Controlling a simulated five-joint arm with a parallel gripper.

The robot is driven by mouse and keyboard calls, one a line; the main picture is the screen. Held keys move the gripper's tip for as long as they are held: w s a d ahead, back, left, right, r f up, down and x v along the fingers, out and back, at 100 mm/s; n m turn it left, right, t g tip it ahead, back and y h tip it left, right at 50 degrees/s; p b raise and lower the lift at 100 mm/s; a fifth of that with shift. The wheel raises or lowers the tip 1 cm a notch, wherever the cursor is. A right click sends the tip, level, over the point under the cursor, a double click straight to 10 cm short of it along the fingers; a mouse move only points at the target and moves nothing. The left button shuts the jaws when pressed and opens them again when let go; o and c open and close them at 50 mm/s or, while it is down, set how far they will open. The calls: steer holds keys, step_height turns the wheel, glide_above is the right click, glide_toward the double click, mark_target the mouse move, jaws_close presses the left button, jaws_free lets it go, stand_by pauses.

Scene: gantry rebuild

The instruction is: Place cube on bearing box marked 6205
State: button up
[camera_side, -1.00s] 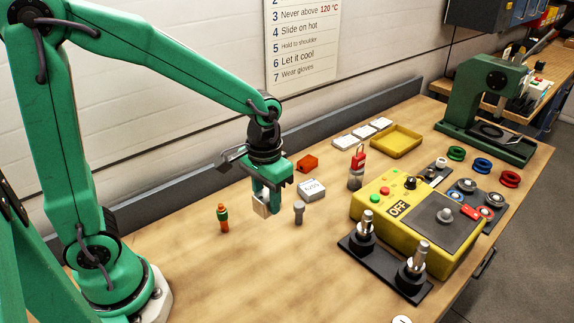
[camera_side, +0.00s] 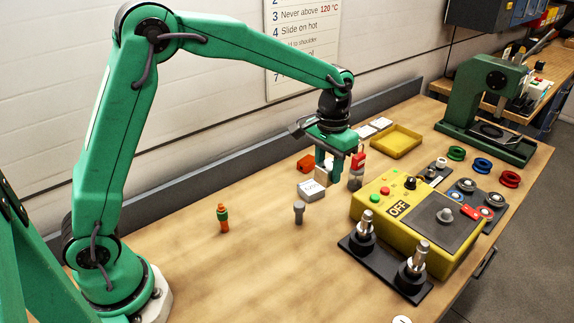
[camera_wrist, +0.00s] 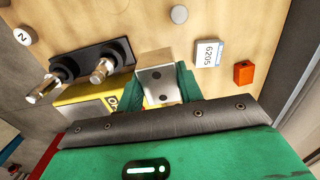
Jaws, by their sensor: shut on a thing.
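My gripper (camera_side: 328,168) is shut on a pale cube (camera_side: 321,176), held above the bench. In the wrist view the cube (camera_wrist: 155,76) is between my green jaws (camera_wrist: 160,88), its near face showing dark dots. The white bearing box (camera_side: 311,190) lies on the bench, just in front of the cube in the side view. In the wrist view the box (camera_wrist: 208,53) reads 6205 and appears to the right of the cube, with a gap between them in the picture. The cube's exact height above the box is unclear.
An orange block (camera_side: 306,163) lies behind the box. A red padlock (camera_side: 358,160) and a yellow control box (camera_side: 410,215) stand to the right. A grey peg (camera_side: 298,212) stands in front, and an orange-green item (camera_side: 223,218) to the left. The left bench is mostly clear.

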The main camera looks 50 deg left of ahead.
glide_above(311, 186)
step_height(311, 186, down, 7)
steer(key=shift+f, duration=2)
steer(key=shift+f, duration=0.2)
steer(key=o, duration=1.1)
steer(key=shift+r, duration=0.15)
